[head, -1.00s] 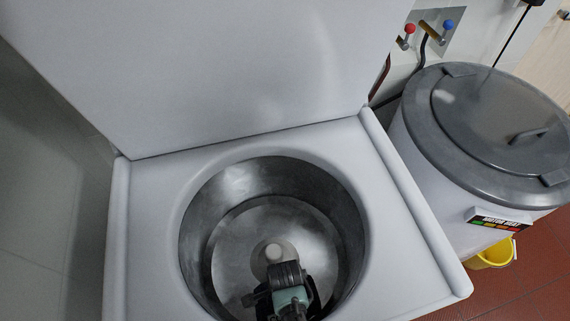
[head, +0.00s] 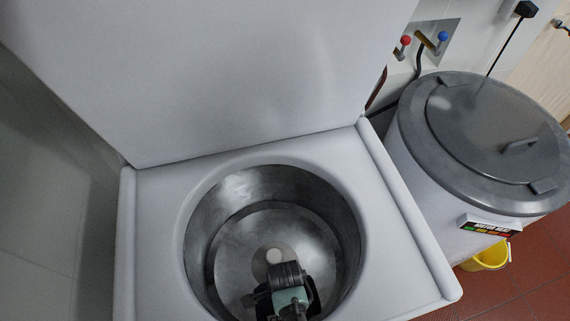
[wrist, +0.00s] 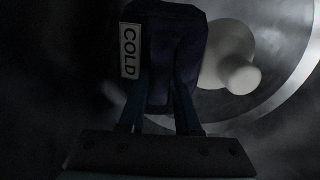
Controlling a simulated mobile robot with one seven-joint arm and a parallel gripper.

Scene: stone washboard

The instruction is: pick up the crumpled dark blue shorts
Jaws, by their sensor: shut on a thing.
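The dark blue shorts (wrist: 178,45) hang bunched between the fingers of my gripper (wrist: 160,98) in the wrist view. A white tag reading COLD (wrist: 130,50) shows at their left side. My gripper is shut on them. In the head view my gripper (head: 286,295) is low inside the metal drum (head: 228,205) of the open washer, in front of the pale centre hub (head: 274,257). My wrist hides most of the shorts in that view. The wrist view is dark, so I cannot tell whether the shorts touch the drum floor.
The washer's white rim (head: 150,250) surrounds the drum, and its raised lid (head: 230,80) stands behind. A round tub with a grey lid (head: 480,130) stands to the right, with a yellow bucket (head: 487,258) below it.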

